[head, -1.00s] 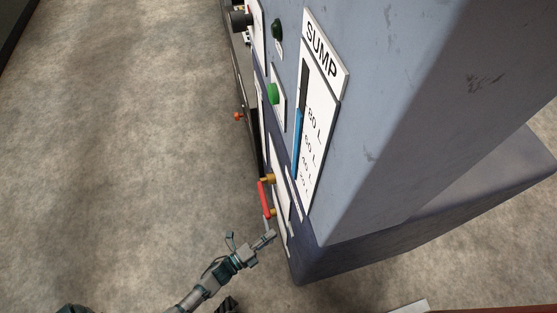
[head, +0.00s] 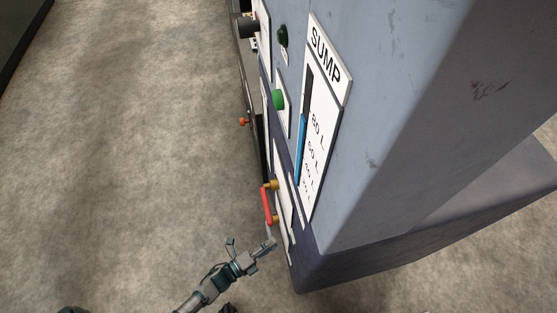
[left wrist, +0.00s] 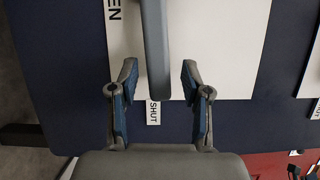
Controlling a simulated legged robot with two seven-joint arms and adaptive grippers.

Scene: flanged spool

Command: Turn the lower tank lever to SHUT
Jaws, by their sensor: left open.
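A grey bar lever (left wrist: 156,45) runs down from the top edge of the left wrist view, over a white plate (left wrist: 215,50). Its free end is just above and right of the SHUT label (left wrist: 153,112). A label cut off to "EN" (left wrist: 114,9) is at the upper left. My left gripper (left wrist: 159,72) is open, with one finger on each side of the lever and gaps showing. In the head view my left gripper (head: 268,244) is at the panel's low front, just below a red handle (head: 267,205) with brass fittings. My right gripper is not in view.
The blue-grey cabinet (head: 400,120) carries a SUMP gauge (head: 322,125), a green button (head: 278,100) and a black knob (head: 246,27). Its dark plinth (head: 400,262) juts out at the lower right. Open floor (head: 130,150) lies to the left.

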